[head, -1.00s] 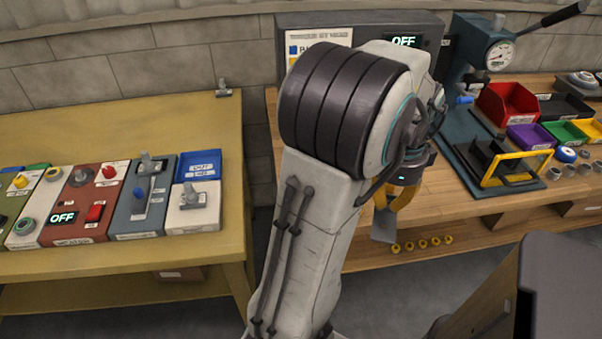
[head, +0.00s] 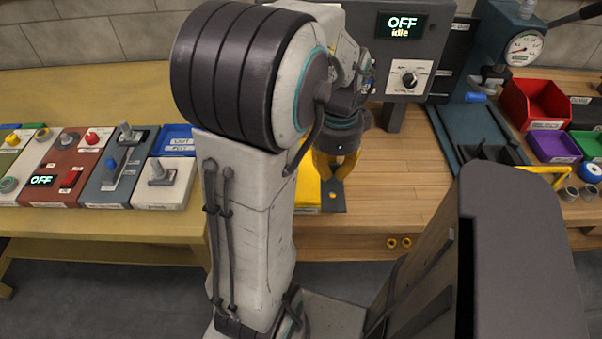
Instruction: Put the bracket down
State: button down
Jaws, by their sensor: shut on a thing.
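My gripper (head: 335,172), with yellow fingers, is at the front part of the wooden bench (head: 405,190), partly hidden behind my own arm. It is shut on the bracket (head: 335,197), a flat dark grey plate with a hole that shows below the fingertips. The bracket is over the bench top near a yellow item (head: 307,190), which my arm partly hides. I cannot tell whether the bracket touches the bench or hangs just above it.
A control box (head: 408,45) reading OFF and idle stands behind the gripper. A dark press with a gauge (head: 522,48) and red (head: 535,103), purple (head: 553,146) bins are to the right. A yellow table (head: 90,225) with switch panels is at left. Bench top right of the gripper is bare.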

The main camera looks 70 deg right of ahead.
jog(key=w+d+f+p, duration=0.3)
jog(key=w+d+f, duration=0.1)
jog(key=d, duration=0.1)
jog(key=w+d+f+p, duration=0.2)
jog(key=d, duration=0.1)
jog(key=shift+w+d+p, duration=0.15)
jog(key=shift+p, duration=0.2)
jog(key=shift+w+d+f, duration=0.3)
jog(key=shift+d+f, duration=0.05)
jog(key=shift+f, duration=0.05)
jog(key=shift+f+p, duration=0.4)
jog(key=shift+f, duration=1.65)
jog(key=shift+f, duration=0.2)
jog(key=c, duration=1.4)
grip_release()
jog(key=shift+r, duration=0.1)
